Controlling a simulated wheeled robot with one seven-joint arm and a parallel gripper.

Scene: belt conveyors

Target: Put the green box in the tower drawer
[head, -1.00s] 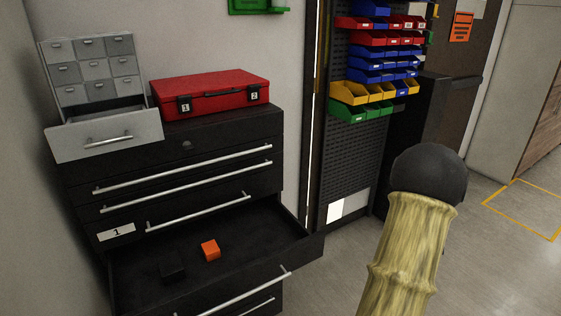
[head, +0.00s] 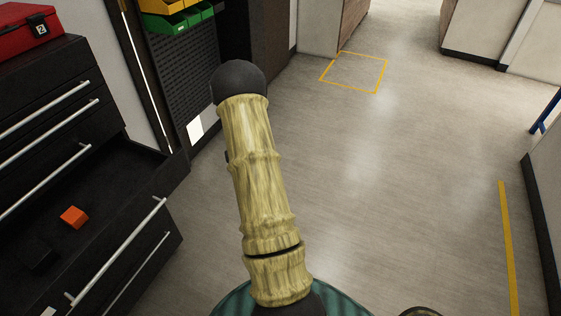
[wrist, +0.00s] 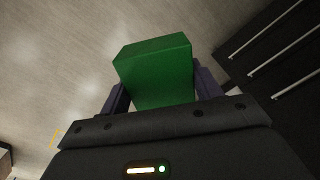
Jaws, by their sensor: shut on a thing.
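The green box (wrist: 156,72) is between the two fingers of my gripper (wrist: 160,90) in the wrist view. The gripper is shut on it and holds it above the floor. The gripper and the box do not show in the head view, where my arm stands in the middle. The small grey drawer tower, seen earlier on top of the black cabinet, is out of the head view now. The black cabinet (head: 30,120) is at the left, and its drawer fronts also show at the right of the wrist view (wrist: 270,55).
One cabinet drawer (head: 110,195) is pulled out, with an orange cube (head: 73,217) and a dark block (head: 40,257) inside. A red case (head: 28,30) sits on the cabinet top. Yellow and green bins (head: 180,45) hang behind. The floor (head: 400,170) at the right is clear.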

